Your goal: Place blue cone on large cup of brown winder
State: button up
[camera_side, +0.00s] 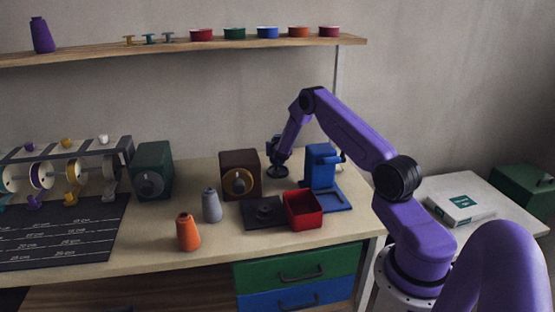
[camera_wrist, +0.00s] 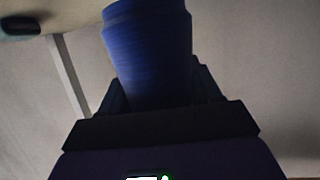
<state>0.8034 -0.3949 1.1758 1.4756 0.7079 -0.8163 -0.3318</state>
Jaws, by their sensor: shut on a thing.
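A blue cone (camera_wrist: 150,50) fills the middle of the wrist view, with the dark fingers of my gripper (camera_wrist: 155,95) on both sides of it. My gripper is shut on the cone. In the side view my gripper (camera_side: 278,160) is just right of the brown winder (camera_side: 240,170), between it and a blue device. The cone cannot be made out clearly there. The brown winder is a dark brown box with a brass ring on its front. A dark base plate (camera_side: 263,213) with a small round part lies in front of it. I cannot tell which part is the large cup.
The blue device (camera_side: 320,165) stands right of my gripper, with a red open box (camera_side: 303,210) in front. A grey cone (camera_side: 211,205) and an orange cone (camera_side: 187,232) stand front left. A green box (camera_side: 152,170) stands left of the winder. A shelf (camera_side: 200,44) runs above.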

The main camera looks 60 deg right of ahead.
jog(key=shift+f, duration=2.25)
jog(key=shift+f, duration=0.1)
jog(key=o, duration=1.1)
jog(key=v, duration=1.2)
jog(key=shift+r, duration=0.2)
